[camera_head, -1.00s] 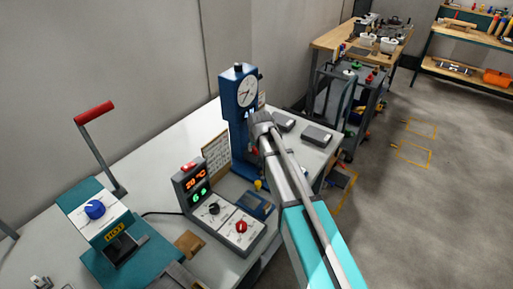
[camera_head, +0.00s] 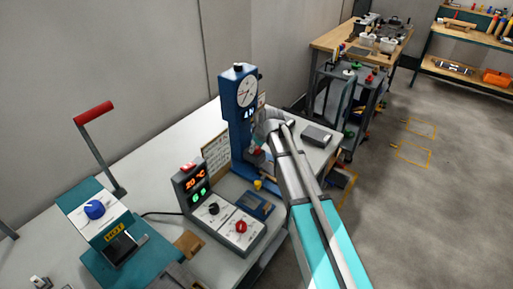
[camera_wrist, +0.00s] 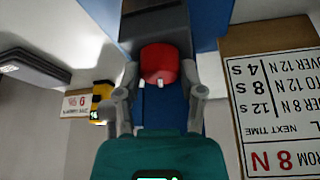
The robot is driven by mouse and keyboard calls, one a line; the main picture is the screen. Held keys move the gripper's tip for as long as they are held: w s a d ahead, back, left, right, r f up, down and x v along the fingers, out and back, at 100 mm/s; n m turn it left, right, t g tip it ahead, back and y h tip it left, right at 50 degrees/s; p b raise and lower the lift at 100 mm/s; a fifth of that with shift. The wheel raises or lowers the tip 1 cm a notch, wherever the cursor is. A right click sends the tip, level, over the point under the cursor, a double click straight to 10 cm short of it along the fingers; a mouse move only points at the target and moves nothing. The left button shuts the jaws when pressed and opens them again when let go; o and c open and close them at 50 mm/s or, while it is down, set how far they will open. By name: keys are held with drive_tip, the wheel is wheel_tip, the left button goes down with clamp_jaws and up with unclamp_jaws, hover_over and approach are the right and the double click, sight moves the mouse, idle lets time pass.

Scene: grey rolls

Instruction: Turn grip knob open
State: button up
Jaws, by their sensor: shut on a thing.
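A red knob (camera_wrist: 160,62) sits on a dark grey block of the blue gauge stand, upper middle in the wrist view. A small white mark shows at its near edge. My gripper (camera_wrist: 160,76) has one grey finger on each side of the knob and is shut on it. In the head view my gripper (camera_head: 258,149) is at the front of the blue gauge stand (camera_head: 238,140), below its round dial (camera_head: 246,92). The knob is mostly hidden there by the gripper and arm.
A printed board (camera_wrist: 282,100) is close on the right in the wrist view; a yellow item (camera_wrist: 102,98) is on the left. In the head view, a control box (camera_head: 218,212) with knobs and a teal press (camera_head: 110,235) stand left on the white bench. A dark flat block (camera_head: 316,135) lies right.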

drive_tip(key=n+g, duration=0.1)
drive_tip(key=n, duration=0.2)
drive_tip(key=n+g+y, duration=0.1)
drive_tip(key=n, duration=0.2)
drive_tip(key=shift+w+n, duration=0.2)
drive_tip(key=shift+n, duration=0.1)
drive_tip(key=n+g, duration=0.2)
drive_tip(key=n, duration=0.2)
drive_tip(key=shift+n, duration=0.4)
drive_tip(key=o, duration=1.2)
drive_tip(key=shift+c, duration=0.2)
drive_tip(key=shift+s, duration=0.1)
